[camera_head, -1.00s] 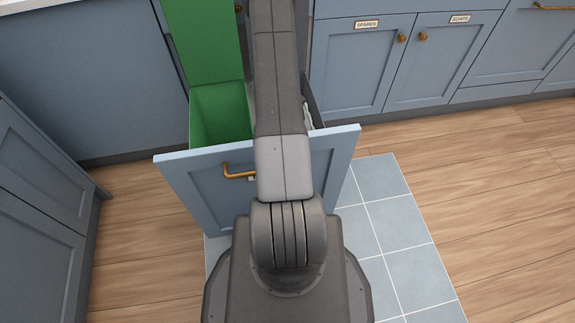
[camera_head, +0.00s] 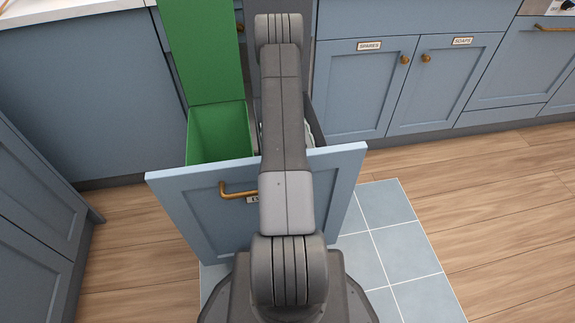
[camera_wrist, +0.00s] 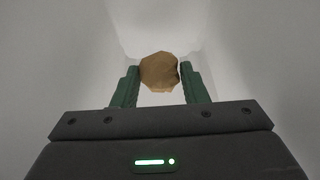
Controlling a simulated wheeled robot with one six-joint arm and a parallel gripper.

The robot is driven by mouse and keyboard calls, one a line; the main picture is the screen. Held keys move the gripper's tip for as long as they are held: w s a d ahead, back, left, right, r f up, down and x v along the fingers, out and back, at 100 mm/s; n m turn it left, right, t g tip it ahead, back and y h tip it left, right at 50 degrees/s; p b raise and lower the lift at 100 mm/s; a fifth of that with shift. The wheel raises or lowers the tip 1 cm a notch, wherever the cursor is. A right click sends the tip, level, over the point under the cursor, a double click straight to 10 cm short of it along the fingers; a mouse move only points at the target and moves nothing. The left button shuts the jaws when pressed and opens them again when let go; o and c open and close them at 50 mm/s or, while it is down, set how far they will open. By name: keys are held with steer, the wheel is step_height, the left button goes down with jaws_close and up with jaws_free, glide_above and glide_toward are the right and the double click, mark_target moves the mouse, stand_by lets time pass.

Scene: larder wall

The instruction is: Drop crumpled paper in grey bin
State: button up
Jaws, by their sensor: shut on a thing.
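The crumpled paper (camera_wrist: 160,74), a brown faceted ball, shows in the wrist view between the green fingers of my gripper (camera_wrist: 160,68). The fingers are shut on it from both sides. Pale, smooth walls (camera_wrist: 60,60) surround the gripper and paper, and a lighter patch lies behind the ball. They look like the inside of a pale grey bin. In the head view, my arm hides the gripper, the paper and most of the bin space. Only a pale sliver shows right of the arm.
A green bin (camera_head: 219,140) with its tall green lid raised (camera_head: 200,55) stands left of my arm in a pulled-out drawer. The drawer's blue front (camera_head: 215,205) is close before my base. Blue cabinets (camera_head: 365,85) line the back. Wood floor lies clear at right.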

steer(key=shift+f, duration=0.1)
steer(key=shift+f+b, duration=0.3)
steer(key=shift+b, duration=0.25)
steer(key=shift+f+b, duration=0.25)
steer(key=shift+b, duration=0.1)
steer(key=o, duration=0.9)
steer(key=shift+r, duration=0.2)
steer(key=shift+r+p, duration=0.55)
steer(key=shift+p, duration=0.4)
steer(key=p+v, duration=0.2)
steer(key=v, duration=1)
